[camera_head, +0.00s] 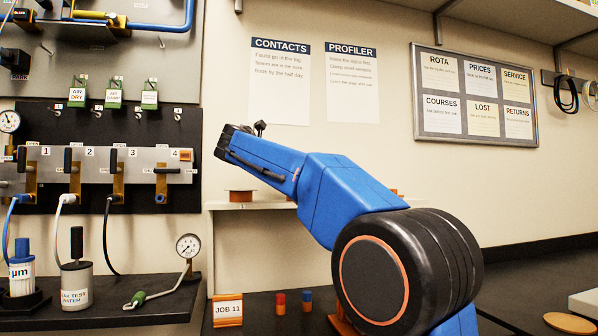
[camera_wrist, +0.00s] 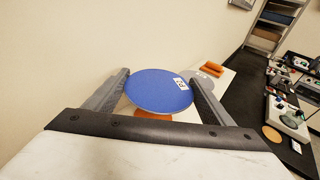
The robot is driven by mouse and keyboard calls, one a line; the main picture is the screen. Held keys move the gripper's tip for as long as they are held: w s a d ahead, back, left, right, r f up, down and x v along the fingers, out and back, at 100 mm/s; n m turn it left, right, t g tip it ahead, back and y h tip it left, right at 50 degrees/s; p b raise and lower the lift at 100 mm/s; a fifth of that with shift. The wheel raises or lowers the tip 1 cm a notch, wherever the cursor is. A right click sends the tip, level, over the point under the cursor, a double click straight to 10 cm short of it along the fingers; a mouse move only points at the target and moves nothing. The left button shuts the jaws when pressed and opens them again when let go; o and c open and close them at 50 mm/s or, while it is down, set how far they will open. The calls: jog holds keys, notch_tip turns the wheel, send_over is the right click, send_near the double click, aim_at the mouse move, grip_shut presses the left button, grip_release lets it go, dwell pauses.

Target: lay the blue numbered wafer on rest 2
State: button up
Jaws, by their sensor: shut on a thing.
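In the wrist view a blue round wafer (camera_wrist: 158,90) with a small white number label sits between the two fingers of my gripper (camera_wrist: 160,78), which is shut on it. The label's number is too small to read. An orange rest (camera_wrist: 153,115) shows partly beneath the wafer, on a pale shelf (camera_wrist: 216,86); I cannot tell its number or the gap to the wafer. In the head view my gripper (camera_head: 232,140) is above the wall shelf (camera_head: 225,206), with an orange rest (camera_head: 240,196) below it. The wafer is not clearly visible there.
Farther along the shelf are a grey disc (camera_wrist: 211,69) and an orange rest (camera_wrist: 212,66). A bench with a JOB 11 card (camera_head: 227,310) and small red and blue pieces lies below. Valves and a gauge (camera_head: 188,246) stand at left.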

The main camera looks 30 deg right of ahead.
jog(key=shift+a+f, duration=0.1)
jog(key=shift+a, duration=0.05)
jog(key=shift+f, duration=2.35)
jog(key=shift+f, duration=0.5)
jog(key=shift+w+r, duration=0.1)
jog(key=shift+r, duration=0.1)
jog(key=shift+r, duration=0.35)
jog(key=o, duration=0.6)
jog(key=c, duration=0.6)
jog(key=shift+f, duration=0.55)
